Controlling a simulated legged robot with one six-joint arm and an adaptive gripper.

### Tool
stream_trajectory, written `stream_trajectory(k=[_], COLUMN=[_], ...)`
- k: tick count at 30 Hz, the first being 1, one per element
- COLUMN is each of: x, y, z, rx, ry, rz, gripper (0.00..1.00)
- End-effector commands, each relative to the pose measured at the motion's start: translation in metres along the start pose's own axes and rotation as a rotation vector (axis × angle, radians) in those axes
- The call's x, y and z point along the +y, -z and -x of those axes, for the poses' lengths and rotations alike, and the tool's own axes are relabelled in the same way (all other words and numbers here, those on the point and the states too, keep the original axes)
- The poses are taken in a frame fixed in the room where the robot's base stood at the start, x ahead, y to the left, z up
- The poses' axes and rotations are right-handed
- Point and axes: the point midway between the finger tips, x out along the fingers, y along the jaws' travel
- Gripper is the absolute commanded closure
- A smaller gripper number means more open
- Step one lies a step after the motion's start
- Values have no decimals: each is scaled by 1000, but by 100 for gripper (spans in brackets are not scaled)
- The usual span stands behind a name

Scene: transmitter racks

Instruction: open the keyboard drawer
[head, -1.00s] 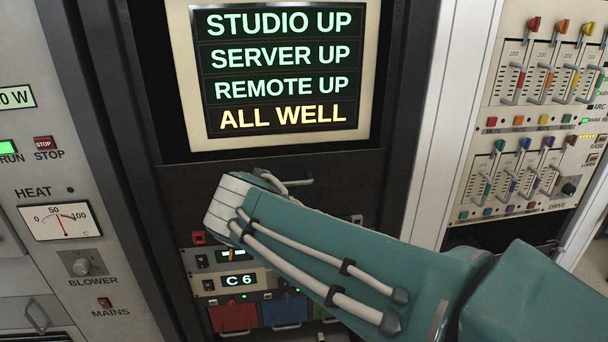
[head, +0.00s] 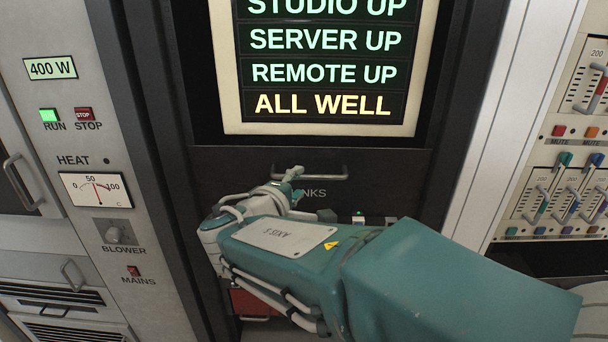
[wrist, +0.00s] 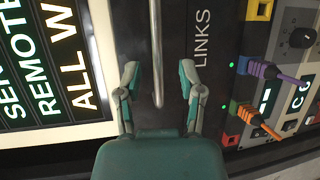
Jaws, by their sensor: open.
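The drawer front (head: 365,185) is a dark flat panel below the lit status screen, with a pale bar handle (head: 325,177) across it. Part of a label reading "NKS" shows under the handle. In the wrist view the drawer front (wrist: 176,25) carries the word LINKS, and the handle (wrist: 156,50) runs up the picture. My gripper (head: 291,183) is at the left part of the handle. In the wrist view my gripper (wrist: 160,75) is open, one finger on each side of the bar, with gaps visible. I cannot tell how deep the bar sits between the fingers. The drawer looks shut.
The status screen (head: 325,62) is directly above. A left cabinet has a heat meter (head: 96,190) and a blower knob (head: 120,233). Sliders (head: 570,195) stand at right. Coloured plugs (wrist: 265,72) stick out near the gripper in the wrist view. A red panel (head: 252,303) is below my arm.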

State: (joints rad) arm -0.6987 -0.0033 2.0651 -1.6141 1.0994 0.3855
Motion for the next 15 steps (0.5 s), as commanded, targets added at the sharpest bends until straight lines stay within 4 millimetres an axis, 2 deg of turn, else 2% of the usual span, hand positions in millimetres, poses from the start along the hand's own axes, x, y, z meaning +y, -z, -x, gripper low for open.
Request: stream_trajectory(k=[1, 6, 15], x=[0, 0, 0], y=[-3, -3, 1], z=[-11, -31, -35], rx=[-6, -3, 0], ry=[2, 2, 0], rz=[-1, -2, 1], gripper=[50, 50, 50])
